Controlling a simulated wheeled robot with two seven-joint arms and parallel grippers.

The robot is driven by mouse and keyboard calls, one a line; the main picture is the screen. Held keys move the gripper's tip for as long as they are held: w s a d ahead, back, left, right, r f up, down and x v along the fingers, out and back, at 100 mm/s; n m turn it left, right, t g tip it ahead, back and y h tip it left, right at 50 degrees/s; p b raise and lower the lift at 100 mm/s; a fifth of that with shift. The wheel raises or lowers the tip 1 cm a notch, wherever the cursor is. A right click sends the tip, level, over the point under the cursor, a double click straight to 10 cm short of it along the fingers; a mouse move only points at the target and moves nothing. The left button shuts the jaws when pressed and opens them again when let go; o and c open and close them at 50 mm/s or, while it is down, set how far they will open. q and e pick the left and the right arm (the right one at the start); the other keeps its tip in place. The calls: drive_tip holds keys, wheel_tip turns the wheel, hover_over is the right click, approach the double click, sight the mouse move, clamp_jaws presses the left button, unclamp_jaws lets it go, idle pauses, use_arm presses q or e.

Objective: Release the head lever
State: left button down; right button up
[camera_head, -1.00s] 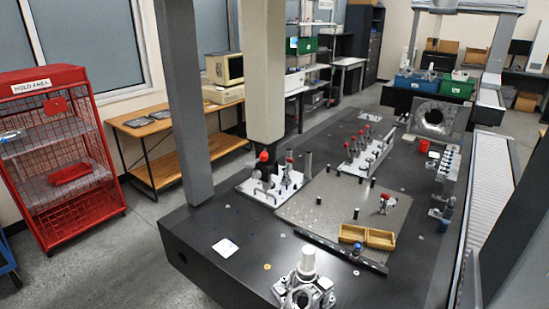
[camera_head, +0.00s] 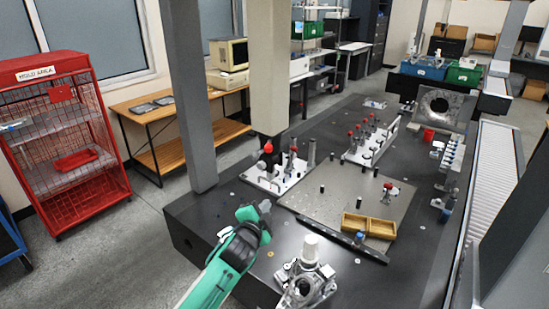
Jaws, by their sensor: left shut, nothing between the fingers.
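The beige vertical column (camera_head: 267,75) hangs over the table, with a small dark head with a red part (camera_head: 268,150) below its lower end. I cannot make out a separate lever on this head. My left gripper (camera_head: 264,207), on a green and black arm, is shut and empty over the front left of the dark table (camera_head: 330,275). It is apart from the head, nearer to me. My right gripper is out of view.
A white fixture plate (camera_head: 262,181) with posts stands below the head. A grey plate (camera_head: 325,199) carries a yellow divided tray (camera_head: 368,226). A metal housing with a white cap (camera_head: 310,248) stands right of my arm. A grey upright (camera_head: 188,100) rises at the table's left edge.

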sight(269, 140)
use_arm(q)
drive_tip(key=s+d+r+m+t+h, duration=0.1)
drive_tip(key=r, duration=0.6)
drive_tip(key=s+d+r+m+t, duration=0.1)
drive_tip(key=d+r, duration=0.1)
drive_tip(key=r, duration=0.6)
drive_tip(key=shift+s+m+h, duration=0.25)
drive_tip(key=shift+m+h, duration=0.05)
drive_tip(key=shift+h, duration=0.1)
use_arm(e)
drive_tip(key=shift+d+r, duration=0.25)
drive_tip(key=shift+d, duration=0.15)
use_arm(q)
drive_tip(key=shift+r, duration=0.1)
